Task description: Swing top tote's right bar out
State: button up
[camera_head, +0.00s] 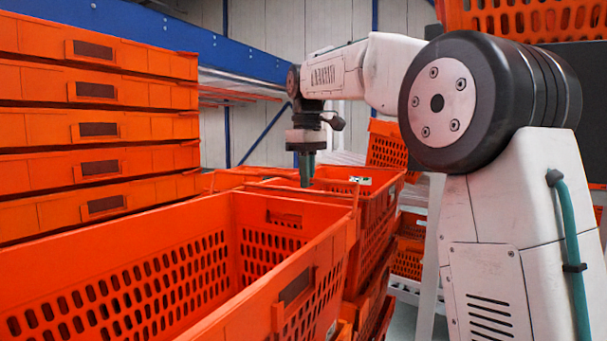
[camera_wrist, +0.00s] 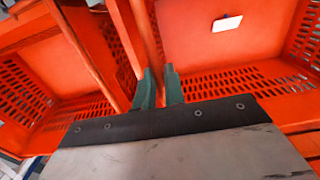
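An open, empty orange tote (camera_head: 283,293) fills the lower left of the head view. A thin orange bar (camera_head: 335,197) runs across its far end. Behind it stands another open orange tote (camera_head: 385,196) on a stack. My gripper (camera_head: 306,180) points down near the far end of the front tote; its tips are partly hidden by orange edges. In the wrist view, my two teal fingers (camera_wrist: 159,75) stand a little apart. An orange bar or wall edge (camera_wrist: 148,35) runs toward the gap between them; I cannot tell whether they touch it.
A tall stack of closed-sided orange totes (camera_head: 98,130) stands close on the left. A blue beam (camera_head: 180,38) crosses behind it. More orange totes (camera_head: 408,258) sit below and at the right. In the wrist view, a white label (camera_wrist: 227,23) lies on an orange surface.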

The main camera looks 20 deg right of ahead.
jog(key=shift+d, duration=0.1)
jog(key=shift+w+d+f, duration=0.65)
jog(key=shift+d+f, duration=0.15)
jog(key=shift+f, duration=0.05)
jog(key=o, duration=1)
jog(key=shift+o, duration=0.2)
jog(key=shift+r, duration=0.1)
notch_tip(320, 180, up, 10)
jog(key=shift+s, duration=0.15)
dwell(1.0)
